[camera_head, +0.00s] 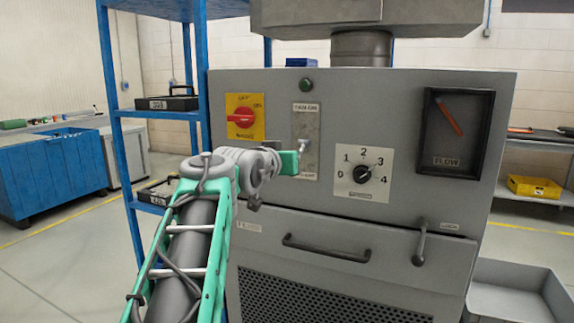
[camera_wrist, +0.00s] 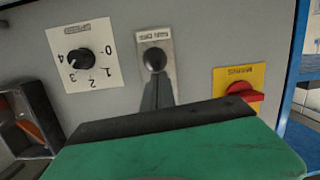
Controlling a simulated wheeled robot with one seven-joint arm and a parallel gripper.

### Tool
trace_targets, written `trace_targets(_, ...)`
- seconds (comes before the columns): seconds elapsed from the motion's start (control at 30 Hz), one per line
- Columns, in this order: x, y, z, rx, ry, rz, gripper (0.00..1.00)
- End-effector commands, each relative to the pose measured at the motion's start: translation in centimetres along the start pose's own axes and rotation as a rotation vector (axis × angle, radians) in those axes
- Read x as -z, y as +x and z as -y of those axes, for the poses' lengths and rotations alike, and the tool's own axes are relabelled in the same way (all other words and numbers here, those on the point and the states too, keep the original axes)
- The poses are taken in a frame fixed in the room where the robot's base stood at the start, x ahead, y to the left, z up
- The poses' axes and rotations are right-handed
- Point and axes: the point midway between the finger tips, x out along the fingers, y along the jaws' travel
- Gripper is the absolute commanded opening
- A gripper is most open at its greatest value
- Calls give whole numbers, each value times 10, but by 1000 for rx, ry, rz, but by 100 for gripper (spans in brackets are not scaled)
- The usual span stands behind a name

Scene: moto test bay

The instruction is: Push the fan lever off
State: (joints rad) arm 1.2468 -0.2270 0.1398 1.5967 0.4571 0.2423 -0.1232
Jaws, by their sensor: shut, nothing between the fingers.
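The fan lever (camera_head: 303,146) is a short metal lever with a round knob on a narrow upright plate (camera_head: 306,125) in the grey machine's front. The plate has a label at its top and a smaller one at its bottom. In the wrist view, which is upside down, the dark knob (camera_wrist: 155,60) sits close to one label, with a dark slot beside it. My gripper (camera_head: 291,162) is shut and empty, its green fingertips just below and left of the knob. It fills the bottom of the wrist view (camera_wrist: 180,145). I cannot tell whether it touches the lever.
A red switch on a yellow plate (camera_head: 243,117) is left of the lever; a numbered dial (camera_head: 363,174) is to its right. A flow gauge (camera_head: 455,130) is further right. Below are a drawer handle (camera_head: 325,249) and a hanging handle (camera_head: 421,243). A blue shelf (camera_head: 118,130) stands left.

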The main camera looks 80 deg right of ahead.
Motion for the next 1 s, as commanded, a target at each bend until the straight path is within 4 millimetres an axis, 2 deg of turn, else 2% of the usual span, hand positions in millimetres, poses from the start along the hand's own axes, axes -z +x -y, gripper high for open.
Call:
trace_targets(0.03,-7,2,1,1,-2,6,0)
trace_targets(0.3,-16,6,3,2,-5,16,0)
trace_targets(0.77,-22,8,3,1,-8,27,0)
trace_targets(0.87,-16,8,3,1,-8,25,0)
trace_targets(1.0,9,4,4,5,-6,16,0)
